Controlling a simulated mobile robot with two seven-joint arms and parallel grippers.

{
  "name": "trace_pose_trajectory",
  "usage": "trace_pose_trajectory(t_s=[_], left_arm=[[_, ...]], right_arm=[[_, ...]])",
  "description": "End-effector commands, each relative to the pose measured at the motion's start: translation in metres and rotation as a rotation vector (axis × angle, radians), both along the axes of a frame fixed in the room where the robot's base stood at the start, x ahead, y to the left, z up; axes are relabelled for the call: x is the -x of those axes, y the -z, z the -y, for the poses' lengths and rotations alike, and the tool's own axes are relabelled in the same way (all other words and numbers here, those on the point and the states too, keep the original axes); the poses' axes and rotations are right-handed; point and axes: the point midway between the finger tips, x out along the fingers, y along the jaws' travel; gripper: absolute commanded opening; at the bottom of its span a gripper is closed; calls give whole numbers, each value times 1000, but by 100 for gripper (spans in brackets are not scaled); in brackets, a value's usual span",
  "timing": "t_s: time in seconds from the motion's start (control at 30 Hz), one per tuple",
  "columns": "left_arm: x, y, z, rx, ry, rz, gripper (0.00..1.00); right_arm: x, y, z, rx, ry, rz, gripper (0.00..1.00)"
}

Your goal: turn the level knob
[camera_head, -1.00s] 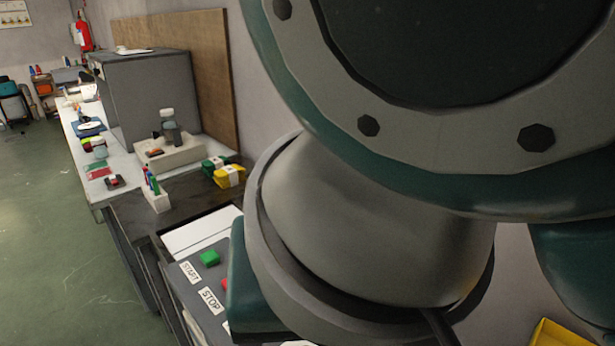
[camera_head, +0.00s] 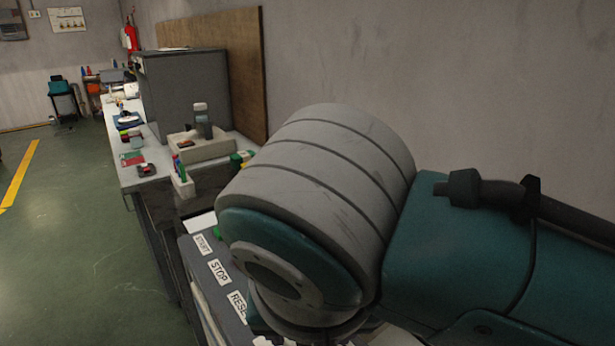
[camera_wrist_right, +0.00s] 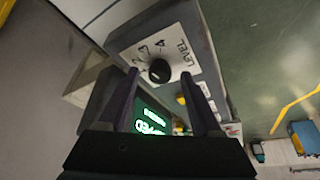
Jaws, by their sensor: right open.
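The level knob (camera_wrist_right: 160,71) is a round black knob on a white plate (camera_wrist_right: 183,48) marked LEVEL, with numbers including 3 and 4, in the right wrist view. My right gripper (camera_wrist_right: 160,76) is open. Its two dark fingers point toward the plate, one on each side of the knob in the picture. I cannot tell whether they touch the knob or how far off they are. In the head view my right arm covers much of the control panel (camera_head: 226,298), and the knob and right gripper are hidden there. My left gripper is not in view.
A lit green display (camera_wrist_right: 152,120) shows between the fingers. In the head view, STOP (camera_head: 219,272) and other labels line the panel edge. A bench with a grey cabinet (camera_head: 185,90) and a white holder (camera_head: 183,186) stands beyond. The green floor (camera_head: 80,240) at left is clear.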

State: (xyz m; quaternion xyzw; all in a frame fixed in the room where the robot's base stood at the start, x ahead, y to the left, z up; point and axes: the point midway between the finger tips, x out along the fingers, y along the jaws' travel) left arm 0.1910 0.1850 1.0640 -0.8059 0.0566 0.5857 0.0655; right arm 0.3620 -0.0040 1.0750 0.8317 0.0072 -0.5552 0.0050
Motion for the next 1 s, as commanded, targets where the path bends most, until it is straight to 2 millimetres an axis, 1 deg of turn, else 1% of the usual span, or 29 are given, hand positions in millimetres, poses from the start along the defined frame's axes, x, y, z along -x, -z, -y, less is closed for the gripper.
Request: trace_pose_trajectory(t_s=[0.23,0.27,0.8,0.83,1.0], left_arm=[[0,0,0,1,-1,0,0],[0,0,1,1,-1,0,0],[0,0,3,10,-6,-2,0],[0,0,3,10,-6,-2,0],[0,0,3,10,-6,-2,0]], right_arm=[[0,1,0,-1,-1,0,66],[0,1,0,-1,0,0,63],[0,1,0,0,0,-1,3],[0,1,0,0,0,-1,0],[0,1,0,0,0,-1,0]])
